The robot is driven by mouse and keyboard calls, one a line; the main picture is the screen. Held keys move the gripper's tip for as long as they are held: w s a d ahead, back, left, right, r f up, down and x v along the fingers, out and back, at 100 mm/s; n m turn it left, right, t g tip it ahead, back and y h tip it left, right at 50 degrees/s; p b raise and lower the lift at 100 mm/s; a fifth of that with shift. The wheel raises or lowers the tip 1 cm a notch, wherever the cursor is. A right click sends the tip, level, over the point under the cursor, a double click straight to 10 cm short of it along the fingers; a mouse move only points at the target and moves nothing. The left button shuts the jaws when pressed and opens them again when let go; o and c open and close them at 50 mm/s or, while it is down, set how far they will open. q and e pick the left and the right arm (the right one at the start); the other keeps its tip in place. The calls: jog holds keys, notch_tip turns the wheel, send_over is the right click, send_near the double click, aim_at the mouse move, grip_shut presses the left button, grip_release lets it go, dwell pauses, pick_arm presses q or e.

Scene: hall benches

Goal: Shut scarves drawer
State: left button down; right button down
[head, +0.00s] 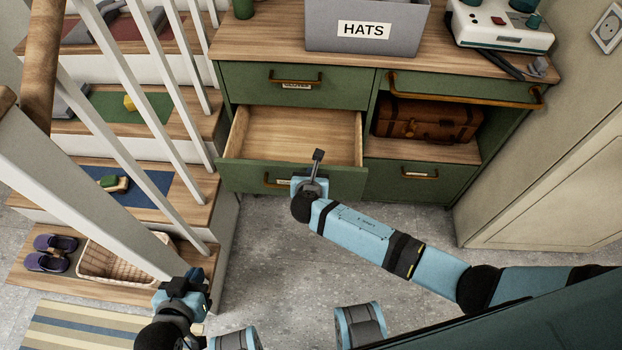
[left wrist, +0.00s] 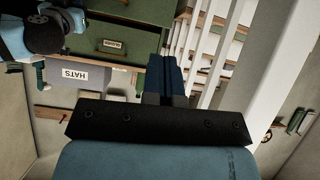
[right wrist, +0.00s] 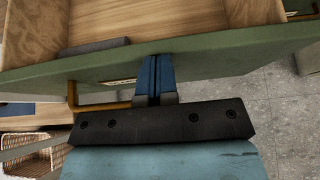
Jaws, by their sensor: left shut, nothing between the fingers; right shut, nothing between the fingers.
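The lower left drawer (head: 290,135) of the green cabinet stands pulled out, its pale wooden inside showing. Its green front (head: 345,183) has a brass handle and a label, partly hidden by my right gripper; I cannot read it. My right gripper (head: 317,160) is shut and empty at the top of this front. In the right wrist view its fingers (right wrist: 155,78) are against or very near the green front (right wrist: 215,62), beside the brass handle (right wrist: 73,95); contact is unclear. My left gripper (head: 195,277) is shut and empty, low by the stairs, away from the drawer.
A closed drawer (head: 240,83) is above the open one. Right of it are a shelf with a brown suitcase (head: 428,119) and another closed drawer (head: 415,188). A grey HATS bin (head: 350,12) stands on top. Stair railings (head: 120,120) rise at left. Floor (head: 290,250) before the cabinet is clear.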

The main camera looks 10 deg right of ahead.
pick_arm(q)
jog(key=shift+w+f+b, duration=0.15)
jog(key=shift+f+b, duration=0.1)
jog(key=shift+b, duration=0.75)
pick_arm(e)
jog(key=w+d, duration=0.3)
jog(key=w, duration=0.6)
jog(key=w+d, duration=0.3)
jog(key=w, duration=0.6)
jog(key=shift+w, duration=0.15)
pick_arm(q)
jog(key=shift+f, duration=0.1)
